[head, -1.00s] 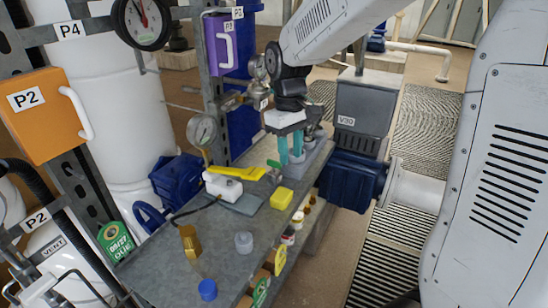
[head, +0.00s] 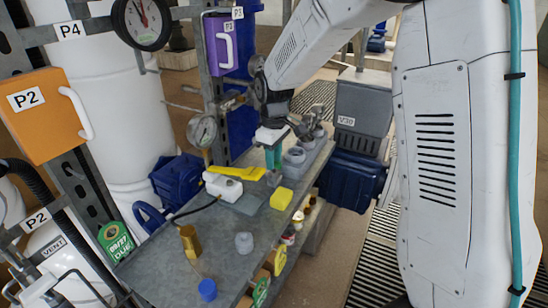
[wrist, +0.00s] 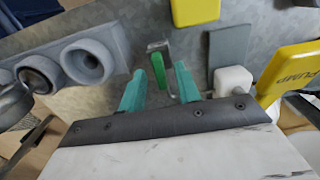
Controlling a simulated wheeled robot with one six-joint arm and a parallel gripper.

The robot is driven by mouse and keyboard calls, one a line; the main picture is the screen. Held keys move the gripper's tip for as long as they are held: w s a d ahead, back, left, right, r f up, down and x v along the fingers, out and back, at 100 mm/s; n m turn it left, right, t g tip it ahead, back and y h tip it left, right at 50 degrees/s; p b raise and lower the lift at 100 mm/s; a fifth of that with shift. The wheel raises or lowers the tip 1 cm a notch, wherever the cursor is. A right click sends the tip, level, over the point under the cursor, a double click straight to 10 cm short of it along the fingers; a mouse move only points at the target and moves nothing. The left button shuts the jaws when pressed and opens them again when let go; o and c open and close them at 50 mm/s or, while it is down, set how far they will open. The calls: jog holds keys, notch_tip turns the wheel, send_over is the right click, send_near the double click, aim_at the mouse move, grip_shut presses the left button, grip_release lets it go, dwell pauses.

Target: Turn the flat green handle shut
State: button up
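The flat green handle (wrist: 158,74) shows in the wrist view, on a small metal fitting at the bench top. It lies in the gap between the teal fingertips of my gripper (wrist: 160,68), pointing roughly along the fingers. Dark gaps show on both sides of it, so the fingers look apart from it. In the head view my gripper (head: 273,164) points down over the bench, and the handle is hidden or too small to make out there. The gripper is open and holds nothing.
A yellow lever marked PUMP (wrist: 290,70) and its white body (head: 224,187) stand close by. A grey block with round sockets (wrist: 118,45) flanks the other side. A yellow block (head: 281,198) and a flat grey plate (wrist: 228,52) lie near on the bench (head: 160,262).

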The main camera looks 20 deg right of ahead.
jog(key=shift+f, duration=0.1)
grip_shut()
jog(key=shift+m, duration=0.3)
jog(key=m, duration=0.3)
jog(key=shift+m, duration=0.3)
jog(key=m, duration=0.4)
jog(key=shift+m, duration=0.3)
jog(key=m, duration=0.4)
jog(key=shift+m, duration=2.5)
